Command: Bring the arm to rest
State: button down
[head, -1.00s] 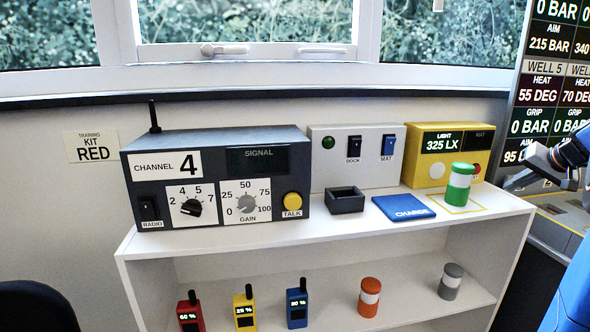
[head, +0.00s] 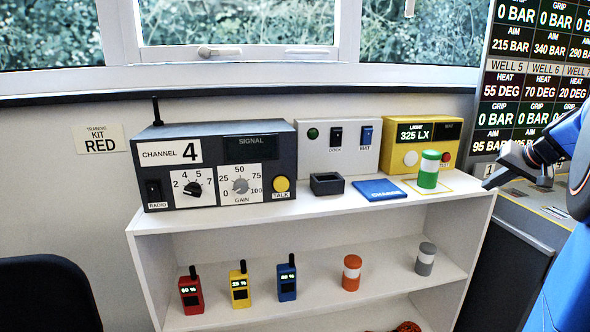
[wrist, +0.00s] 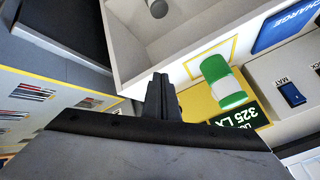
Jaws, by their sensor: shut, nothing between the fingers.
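My gripper (head: 487,184) is at the right of the head view, beside the right end of the white shelf unit and apart from it. In the wrist view its fingers (wrist: 161,80) are together with nothing between them. My blue arm comes in from the right edge of the head view. The green and white cylinder (head: 428,170) stands upright on the shelf top, left of my gripper. It also shows in the wrist view (wrist: 222,82).
The white shelf unit (head: 340,237) carries a radio box (head: 215,165), a dark tray (head: 327,183), a blue charge pad (head: 378,190) and a yellow light meter (head: 425,133). Handsets and two cylinders stand below. A dark cabinet (head: 505,270) and display board (head: 530,75) are at right.

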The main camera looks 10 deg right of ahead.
jog(key=s+a+f+n+g, duration=0.1)
jog(key=s+a+f, duration=0.15)
jog(key=a, duration=0.55)
jog(key=s+a+f+n+g+y, duration=0.1)
jog(key=s+a, duration=0.2)
jog(key=a, duration=0.6)
jog(key=s+a+f+n, duration=0.1)
jog(key=s+a, duration=0.2)
jog(key=a, duration=0.5)
jog(key=s+a+f+n, duration=0.1)
jog(key=s+a+f, duration=0.3)
jog(key=s, duration=0.2)
jog(key=s+a+f+n+g, duration=0.1)
jog(key=s+a+f, duration=0.3)
jog(key=s, duration=0.2)
jog(key=s+a+f+n+h, duration=0.1)
jog(key=s+a+f+n, duration=0.1)
jog(key=s+a+f, duration=0.2)
jog(key=s, duration=0.3)
jog(key=shift+a+g, duration=0.25)
jog(key=shift+g, duration=0.15)
